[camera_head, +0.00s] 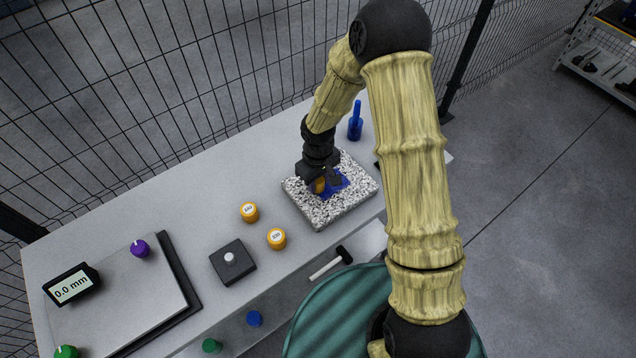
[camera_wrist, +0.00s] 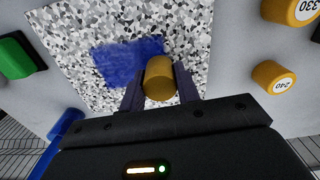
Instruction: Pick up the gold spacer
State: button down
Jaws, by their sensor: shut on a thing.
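The gold spacer (camera_wrist: 158,77) is a plain gold cylinder held between the two dark fingers of my gripper (camera_wrist: 160,88) in the wrist view. In the head view, my gripper (camera_head: 322,180) is low over the speckled granite plate (camera_head: 300,208), and the gold spacer (camera_head: 319,185) shows partly between its fingers. The spacer is beside a blue patch (camera_wrist: 125,62) on the plate. I cannot tell whether it touches the plate. Two more gold cylinders with white labels, one (camera_head: 249,211) and another (camera_head: 277,238), stand left of the plate.
A blue bottle (camera_head: 355,125) stands behind the plate. A black block with a white knob (camera_head: 233,265), a hammer (camera_head: 330,262) and a gauge reading 0.0 mm (camera_head: 72,286) lie to the left and front. A purple-topped piece (camera_head: 140,249) sits on the gauge's flat plate. Wire fencing runs behind.

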notch_tip(320, 180, up, 9)
jog(key=shift+f+b, duration=0.1)
jog(key=shift+b, duration=0.6)
jog(key=shift+f, duration=0.15)
jog(key=shift+f+b, duration=3.35)
jog(key=shift+f, duration=0.95)
jog(key=shift+f+b, duration=0.4)
jog(key=shift+f, duration=0.2)
dwell(0.3)
jog(key=shift+w+d+p, duration=0.4)
jog(key=shift+w+d, duration=0.15)
jog(key=shift+d, duration=0.35)
dwell(0.6)
